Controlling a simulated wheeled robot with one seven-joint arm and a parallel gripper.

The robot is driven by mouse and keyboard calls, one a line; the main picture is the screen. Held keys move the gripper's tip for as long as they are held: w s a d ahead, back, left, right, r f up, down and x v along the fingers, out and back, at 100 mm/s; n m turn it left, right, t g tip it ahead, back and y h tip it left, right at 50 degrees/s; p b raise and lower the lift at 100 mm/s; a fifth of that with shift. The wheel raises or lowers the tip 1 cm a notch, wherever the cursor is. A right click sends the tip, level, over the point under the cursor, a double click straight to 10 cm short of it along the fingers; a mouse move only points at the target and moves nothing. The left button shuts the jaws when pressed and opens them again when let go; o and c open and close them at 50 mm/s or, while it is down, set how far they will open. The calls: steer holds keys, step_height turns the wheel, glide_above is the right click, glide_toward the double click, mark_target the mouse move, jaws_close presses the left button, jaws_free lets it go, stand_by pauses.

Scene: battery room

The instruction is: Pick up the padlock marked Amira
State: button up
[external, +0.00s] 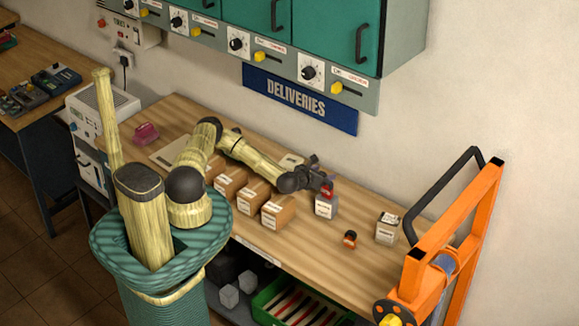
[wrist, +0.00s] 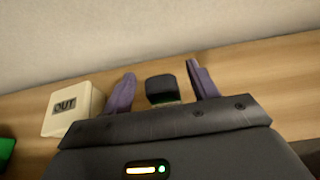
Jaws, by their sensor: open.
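My gripper (external: 324,180) is open over the wooden bench, just above a grey-white box (external: 326,206). A small red object (external: 327,191) shows right at the gripper, by the top of that box; I cannot tell whether it touches either. Another small orange-red and black object (external: 350,239) sits on the bench to the right. Either could be a padlock; no name can be read on them. In the wrist view, a dark block (wrist: 160,88) shows between the two spread purple fingers (wrist: 160,90). Its lower part is hidden by the gripper body.
A cream box marked OUT (wrist: 72,110) stands left of the fingers in the wrist view. Several brown boxes (external: 250,195) line the bench under my arm. A pale box (external: 388,228) and an orange frame (external: 460,235) stand right. Cabinets (external: 290,40) hang above.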

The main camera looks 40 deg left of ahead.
steer(key=shift+c, duration=0.5)
steer(key=c, duration=1)
step_height(320, 180, up, 10)
steer(key=shift+r+b, duration=0.1)
steer(key=shift+b, duration=0.95)
